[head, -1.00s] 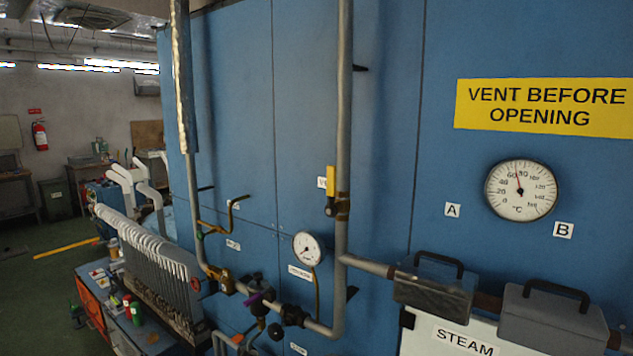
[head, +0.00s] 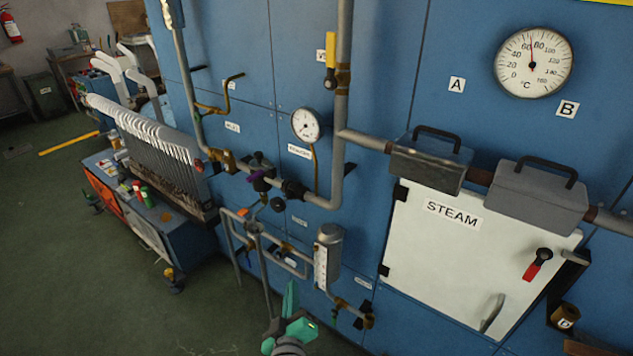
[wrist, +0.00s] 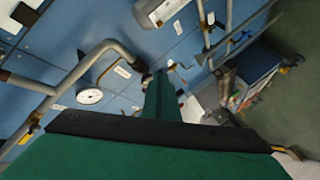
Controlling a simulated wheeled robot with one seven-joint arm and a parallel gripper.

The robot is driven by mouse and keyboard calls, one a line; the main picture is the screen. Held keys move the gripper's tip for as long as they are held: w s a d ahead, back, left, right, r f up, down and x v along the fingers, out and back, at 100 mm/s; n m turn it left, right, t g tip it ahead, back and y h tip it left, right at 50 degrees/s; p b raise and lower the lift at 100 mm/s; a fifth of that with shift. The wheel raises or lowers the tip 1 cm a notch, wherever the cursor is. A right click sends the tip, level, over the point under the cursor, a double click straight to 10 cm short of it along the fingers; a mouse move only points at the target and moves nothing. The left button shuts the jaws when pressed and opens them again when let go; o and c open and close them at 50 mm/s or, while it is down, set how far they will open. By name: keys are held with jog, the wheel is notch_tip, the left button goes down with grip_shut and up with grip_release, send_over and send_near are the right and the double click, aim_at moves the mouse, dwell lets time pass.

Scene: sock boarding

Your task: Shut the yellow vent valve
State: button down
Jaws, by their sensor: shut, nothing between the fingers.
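The yellow vent valve (head: 331,50) is at the top middle of the head view, on the tall vertical grey pipe. Its yellow lever stands upright beside the pipe, roughly parallel to it, with a brassy body below. A partly hidden white label is behind it. The lever also seems to show small at the lower left of the wrist view (wrist: 33,122). My gripper (head: 292,314), with green fingers, is low at the bottom middle of the head view, well below the valve and apart from it. It is shut and empty.
A round gauge (head: 306,125) and several valves sit on the pipes below the yellow lever. A branch pipe with grey boxes (head: 430,165) runs right above the white STEAM door (head: 465,255). A sock-board machine (head: 150,150) stands left. The green floor (head: 70,260) is open at lower left.

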aim_at(331, 61)
jog(key=w+r+n+h, duration=0.1)
jog(key=w+r, duration=0.4)
jog(key=r, duration=0.3)
jog(key=w+r+n, duration=0.2)
jog(key=w+r, duration=0.3)
jog(key=r, duration=0.3)
jog(key=w+r+n+h, duration=0.1)
jog(key=w+r, duration=0.4)
jog(key=r, duration=0.4)
notch_tip(331, 61, up, 28)
jog(key=s+n+t+h, duration=0.1)
jog(key=s+h, duration=0.1)
jog(key=h, duration=0.1)
jog(key=shift+d+f+n, duration=0.15)
jog(key=shift+n, duration=0.25)
jog(key=shift+s, duration=0.1)
jog(key=x, duration=1)
jog(key=shift+s+d, duration=0.6)
jog(key=shift+d, duration=0.25)
jog(key=shift+s+d, duration=0.6)
jog(key=shift+d, duration=0.25)
